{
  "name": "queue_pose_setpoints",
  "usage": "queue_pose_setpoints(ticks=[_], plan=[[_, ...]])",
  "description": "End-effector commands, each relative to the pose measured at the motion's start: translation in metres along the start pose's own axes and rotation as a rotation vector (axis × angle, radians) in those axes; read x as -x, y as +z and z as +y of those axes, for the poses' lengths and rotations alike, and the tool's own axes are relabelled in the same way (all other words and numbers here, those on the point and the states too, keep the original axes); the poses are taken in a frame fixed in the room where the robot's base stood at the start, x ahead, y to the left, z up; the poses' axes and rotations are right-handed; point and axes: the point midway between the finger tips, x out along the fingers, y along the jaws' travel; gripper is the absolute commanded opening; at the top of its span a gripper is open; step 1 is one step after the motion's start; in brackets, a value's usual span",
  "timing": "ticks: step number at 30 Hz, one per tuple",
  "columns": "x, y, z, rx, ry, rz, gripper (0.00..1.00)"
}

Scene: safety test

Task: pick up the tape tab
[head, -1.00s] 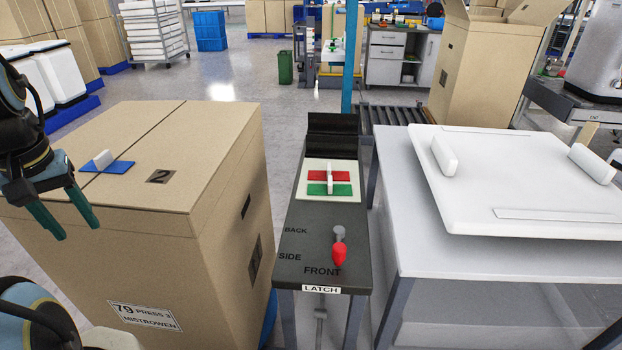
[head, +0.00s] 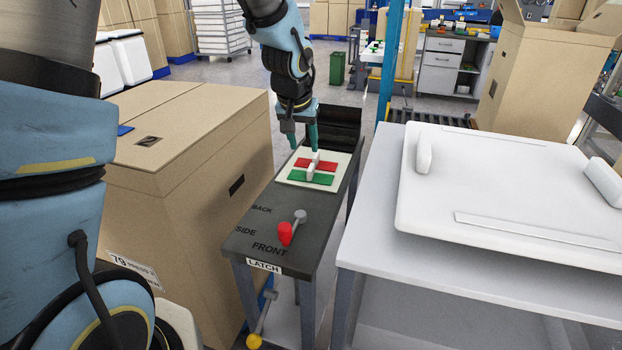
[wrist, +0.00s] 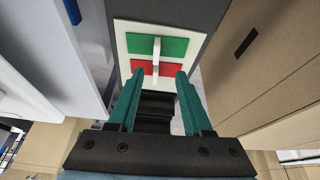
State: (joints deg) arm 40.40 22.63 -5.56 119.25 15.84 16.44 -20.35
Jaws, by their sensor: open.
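Two small white upright tabs stand on the white plate of the dark stand: one on a red strip (head: 326,164) and one on a green strip (head: 318,179). Both strips also show in the wrist view, green (wrist: 175,47) and red (wrist: 142,67). I cannot tell which piece the task calls the tape tab. A blue strip (head: 125,130) on the carton is mostly hidden behind my arm. My gripper (head: 303,145) is open and empty, fingers down, above the far part of the plate. In the wrist view the tabs appear ahead, between the lines of my fingers (wrist: 160,75).
A large carton (head: 190,170) stands close on the left. A grey table (head: 365,240) with a white lid (head: 500,190) is close on the right. A dark upright panel (head: 340,125) rises behind the plate.

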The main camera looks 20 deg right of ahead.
Motion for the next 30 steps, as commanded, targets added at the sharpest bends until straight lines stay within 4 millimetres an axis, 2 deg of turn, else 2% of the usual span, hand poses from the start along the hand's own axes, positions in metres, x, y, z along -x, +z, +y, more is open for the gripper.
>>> queue_pose_setpoints(ticks=[9, 16, 24, 30], plan=[[-0.045, -0.001, 0.003, -0.004, 0.002, -0.001, 0.50], [-0.059, 0.000, 0.004, -0.004, 0.001, -0.001, 0.50], [-0.093, 0.002, 0.007, -0.003, 0.001, -0.002, 0.50], [-0.104, 0.001, 0.007, -0.002, 0.001, 0.001, 0.50]])
